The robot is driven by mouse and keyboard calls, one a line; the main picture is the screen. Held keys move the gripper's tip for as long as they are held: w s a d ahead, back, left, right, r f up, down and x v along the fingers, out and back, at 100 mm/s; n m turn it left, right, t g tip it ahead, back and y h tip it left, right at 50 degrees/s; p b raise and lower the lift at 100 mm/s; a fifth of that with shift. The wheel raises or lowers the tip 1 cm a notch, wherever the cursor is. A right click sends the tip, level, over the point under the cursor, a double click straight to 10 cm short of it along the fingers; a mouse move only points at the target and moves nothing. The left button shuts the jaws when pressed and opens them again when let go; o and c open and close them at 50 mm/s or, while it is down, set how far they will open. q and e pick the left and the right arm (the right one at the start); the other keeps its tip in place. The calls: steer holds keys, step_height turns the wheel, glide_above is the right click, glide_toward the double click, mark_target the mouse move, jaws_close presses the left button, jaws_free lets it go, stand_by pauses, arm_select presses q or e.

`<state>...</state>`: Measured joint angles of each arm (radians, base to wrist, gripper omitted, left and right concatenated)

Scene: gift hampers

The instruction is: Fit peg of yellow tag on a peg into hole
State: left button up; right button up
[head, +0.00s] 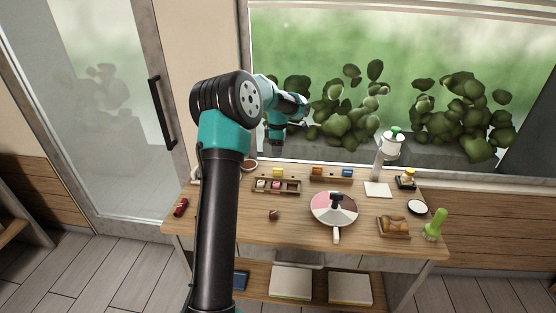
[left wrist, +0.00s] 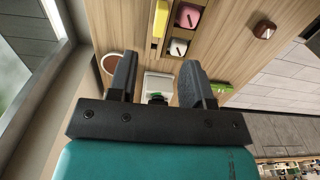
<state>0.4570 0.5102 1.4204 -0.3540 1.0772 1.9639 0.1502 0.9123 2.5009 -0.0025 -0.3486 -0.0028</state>
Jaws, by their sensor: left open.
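The yellow piece (head: 277,172), which looks like the yellow tag, is small and sits at the back edge of a dark wooden holder (head: 277,191) on the table. It also shows as a yellow strip (left wrist: 160,18) at the top of the left wrist view. Its peg and any hole cannot be made out. My left gripper (head: 277,152) points down above the back left of the table, apart from the yellow piece. In the left wrist view its two fingers (left wrist: 158,78) are spread with nothing held between them. My right gripper does not show.
A pink piece (left wrist: 187,15) and a white piece (left wrist: 178,47) sit in the holder. A brown block (head: 273,214) lies in front. A second holder (head: 331,179) has orange and blue pieces. A round turntable (head: 320,207) and bread tray (head: 393,235) are to the right.

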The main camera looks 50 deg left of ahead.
arm_select(q)
step_height(320, 180, up, 6)
stand_by(1.0)
